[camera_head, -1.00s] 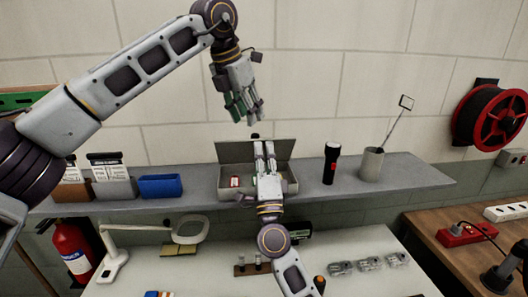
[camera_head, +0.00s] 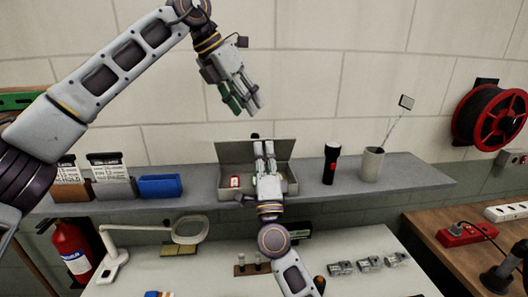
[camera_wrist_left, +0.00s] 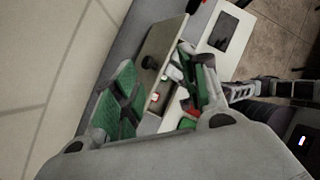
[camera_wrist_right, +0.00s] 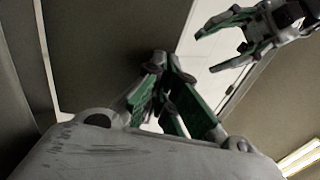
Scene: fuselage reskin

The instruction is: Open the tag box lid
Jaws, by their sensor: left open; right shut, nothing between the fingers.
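The grey tag box (camera_head: 228,193) sits on the wall shelf, its lid (camera_head: 233,152) standing raised at the back with a dark knob (camera_head: 255,136) at its top edge. Inside is a small red-and-white item (camera_head: 235,181). My right gripper (camera_head: 263,146) is shut and empty, reaching over the box from the front, with its fingertips in front of the lid; whether they touch it is unclear. My left gripper (camera_head: 246,111) is open and empty above the box, pointing down. The left wrist view shows the lid (camera_wrist_left: 166,46) and knob (camera_wrist_left: 148,62) between and beyond its fingers.
On the shelf (camera_head: 420,180), a blue bin (camera_head: 160,186) and card holders stand left of the box. A black flashlight (camera_head: 330,165) and a cup (camera_head: 371,165) with a mirror stick stand right. A magnifier lamp (camera_head: 115,250) is on the bench below. Bare shelf lies between box and flashlight.

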